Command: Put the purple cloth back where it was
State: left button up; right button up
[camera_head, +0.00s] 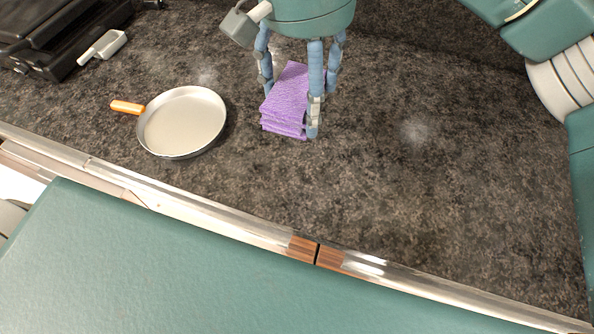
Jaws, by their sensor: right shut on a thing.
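The purple cloth (287,98) is folded in layers and sits at or just above the dark speckled counter (420,190), top middle of the head view. I cannot tell whether it touches the counter. My right gripper (302,110) comes down from the top with blue-grey fingers on both sides of the cloth and is shut on it. The fingers hide part of the cloth's right side. My left gripper is not in view.
A round pan (183,121) with an orange handle lies left of the cloth. A black appliance (60,35) and a small white-and-grey object (103,47) are at the top left. The counter right of the cloth is clear. The counter's front edge (220,222) runs below.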

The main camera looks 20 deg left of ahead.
jog(key=p, duration=0.3)
send_over(302, 175)
notch_tip(302, 175, down, 15)
jog(key=shift+r, duration=0.15)
notch_tip(302, 175, down, 4)
jog(key=shift+f+p, duration=0.1)
jog(key=shift+p, duration=0.4)
jog(key=shift+f, duration=0.4)
jog(key=shift+f, duration=0.1)
jog(key=shift+f, duration=0.1)
jog(key=o, duration=1.2)
jog(key=shift+o, duration=0.2)
